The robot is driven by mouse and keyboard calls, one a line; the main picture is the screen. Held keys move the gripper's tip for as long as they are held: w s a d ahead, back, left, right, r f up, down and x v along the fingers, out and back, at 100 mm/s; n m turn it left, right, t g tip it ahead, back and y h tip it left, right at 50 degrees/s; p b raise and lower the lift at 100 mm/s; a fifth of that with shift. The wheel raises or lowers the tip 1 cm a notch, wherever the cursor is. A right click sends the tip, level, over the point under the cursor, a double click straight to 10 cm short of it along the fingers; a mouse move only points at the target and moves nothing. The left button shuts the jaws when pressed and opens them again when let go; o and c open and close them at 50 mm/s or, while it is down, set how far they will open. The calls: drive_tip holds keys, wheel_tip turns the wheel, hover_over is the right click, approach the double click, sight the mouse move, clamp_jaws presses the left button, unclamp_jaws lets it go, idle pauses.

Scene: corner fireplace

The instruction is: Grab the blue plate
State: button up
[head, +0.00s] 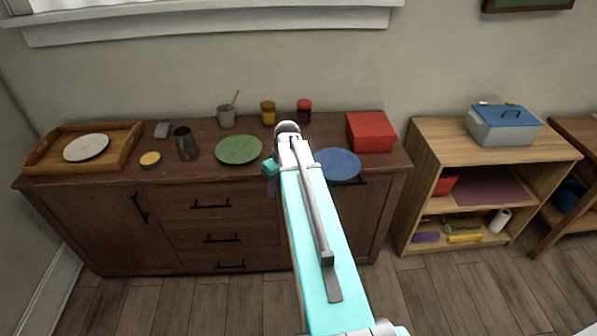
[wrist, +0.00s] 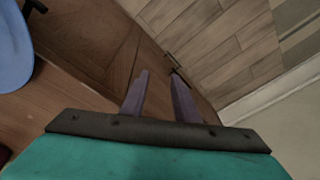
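The blue plate (head: 340,164) lies on top of the dark wooden sideboard, near its front edge and right of the green plate. My arm hides a little of its left edge in the head view. In the wrist view the blue plate (wrist: 12,50) is cut off at the upper left. My gripper (wrist: 160,76) has two purple fingers apart with nothing between them. It is to the side of the plate and not touching it. In the head view my gripper is mostly hidden by my arm, near the sideboard's front edge, left of the plate.
On the sideboard (head: 205,162) a green plate (head: 239,150) lies left of my arm, and a red box (head: 370,132) stands behind the blue plate on the right. Jars (head: 268,113), a dark mug (head: 185,144) and a wooden tray (head: 119,152) also stand there. A light shelf (head: 440,142) is at right.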

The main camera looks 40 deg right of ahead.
drive_tip(key=s+a+f+g, duration=0.1)
drive_tip(key=s+a+f, duration=0.1)
drive_tip(key=a+f, duration=0.45)
drive_tip(key=s+a+f, duration=0.2)
drive_tip(key=a+f, duration=0.1)
drive_tip(key=a, duration=0.7)
drive_tip(key=s+a+f+g, duration=0.1)
drive_tip(key=s+a+f, duration=0.1)
drive_tip(key=a+f, duration=0.45)
drive_tip(key=s+a+f+g, duration=0.2)
drive_tip(key=s+f, duration=0.3)
drive_tip(key=s, duration=0.3)
drive_tip(key=s+a+f+g, duration=0.1)
drive_tip(key=s+a+f, duration=0.1)
drive_tip(key=s+f, duration=0.3)
drive_tip(key=s+a+f+g+h, duration=0.1)
drive_tip(key=s+f, duration=0.4)
drive_tip(key=s, duration=0.7)
drive_tip(key=shift+s+a+g, duration=0.35)
drive_tip(key=shift+a+g, duration=0.3)
drive_tip(key=shift+g, duration=0.15)
drive_tip(key=shift+f, duration=0.1)
